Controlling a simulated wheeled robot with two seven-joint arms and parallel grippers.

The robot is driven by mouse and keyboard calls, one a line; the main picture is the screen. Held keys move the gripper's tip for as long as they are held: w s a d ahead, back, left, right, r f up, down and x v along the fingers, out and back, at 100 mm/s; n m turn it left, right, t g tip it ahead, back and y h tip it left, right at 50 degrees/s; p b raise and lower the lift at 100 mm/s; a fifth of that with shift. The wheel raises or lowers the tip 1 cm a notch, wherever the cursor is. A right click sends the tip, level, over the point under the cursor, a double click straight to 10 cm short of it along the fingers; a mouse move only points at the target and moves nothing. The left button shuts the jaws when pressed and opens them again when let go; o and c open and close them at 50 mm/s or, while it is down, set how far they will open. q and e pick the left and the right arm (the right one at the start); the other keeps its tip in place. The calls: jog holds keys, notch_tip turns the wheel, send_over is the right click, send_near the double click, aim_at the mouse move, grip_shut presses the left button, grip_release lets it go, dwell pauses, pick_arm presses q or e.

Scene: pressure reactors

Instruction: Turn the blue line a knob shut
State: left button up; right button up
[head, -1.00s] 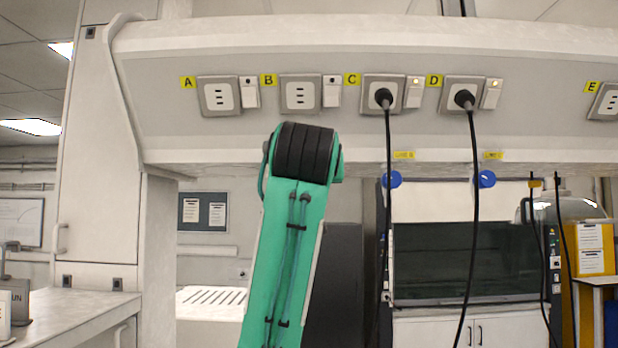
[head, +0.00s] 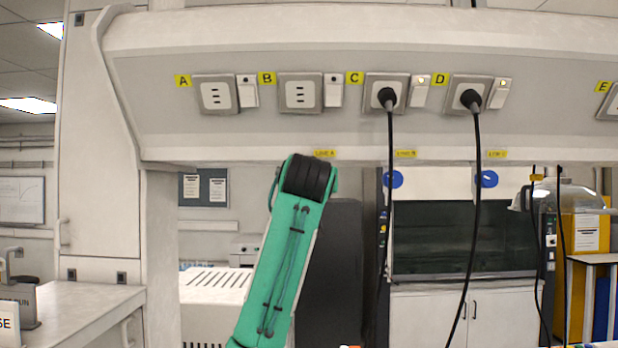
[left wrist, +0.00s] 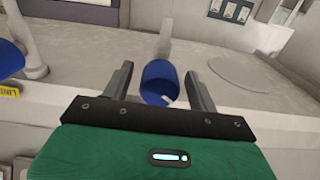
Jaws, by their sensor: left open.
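A blue knob (left wrist: 160,82) with a white mark on its edge lies between the fingers of my left gripper (left wrist: 160,72) in the left wrist view. The fingers are open, with a gap on each side of it. Its own label does not show there, but my arm stands beneath the LINE A label (head: 324,153) in the head view, which fits the line A knob. In the head view my arm hides that knob and my gripper's fingers. My right gripper is not in view.
Blue knobs under LINE B (head: 393,180) and the label to its right (head: 487,179) hang along the shelf's lower edge. Another blue knob (left wrist: 8,58) is at the left of the wrist view. Two black power cords (head: 391,140) (head: 477,150) hang down right of my arm.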

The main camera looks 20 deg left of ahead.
pick_arm(q)
jog(key=c, duration=1)
jog(key=shift+m, duration=0.4)
jog(key=m+b, duration=0.2)
jog(key=m, duration=0.1)
jog(key=shift+m, duration=0.4)
jog(key=m+b, duration=0.1)
jog(key=m, duration=0.2)
jog(key=shift+m, duration=0.3)
jog(key=shift+m+b, duration=0.3)
jog(key=shift+m, duration=1.1)
